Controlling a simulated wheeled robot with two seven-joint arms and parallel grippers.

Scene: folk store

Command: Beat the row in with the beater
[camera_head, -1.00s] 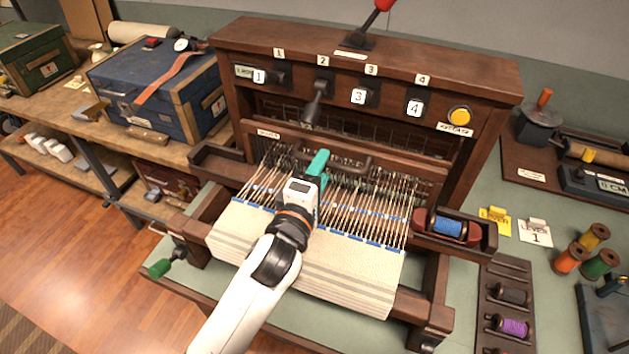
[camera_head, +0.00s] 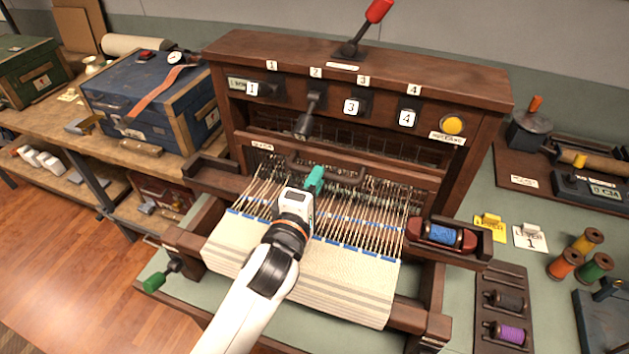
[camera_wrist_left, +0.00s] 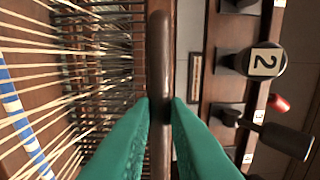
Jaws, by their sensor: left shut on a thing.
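The loom's beater is a dark wooden bar (camera_head: 405,181) across the warp, with a raised handle (camera_head: 345,179) on its front. In the left wrist view the handle (camera_wrist_left: 160,50) runs between my teal fingertips. My left gripper (camera_head: 317,177) is shut on this handle; its tips also show in the wrist view (camera_wrist_left: 161,103). The pale warp threads (camera_head: 372,215) run from the beater to the woven cloth (camera_head: 310,265). A row of blue weft (camera_head: 345,246) lies along the cloth's far edge, apart from the beater. My right gripper is out of view.
Lever 2 (camera_head: 309,115) hangs lower than its neighbours, above the beater. A shuttle with blue thread (camera_head: 440,235) sits in the right tray. Spools (camera_head: 590,265) and cards stand at right; a blue chest (camera_head: 150,100) is at left.

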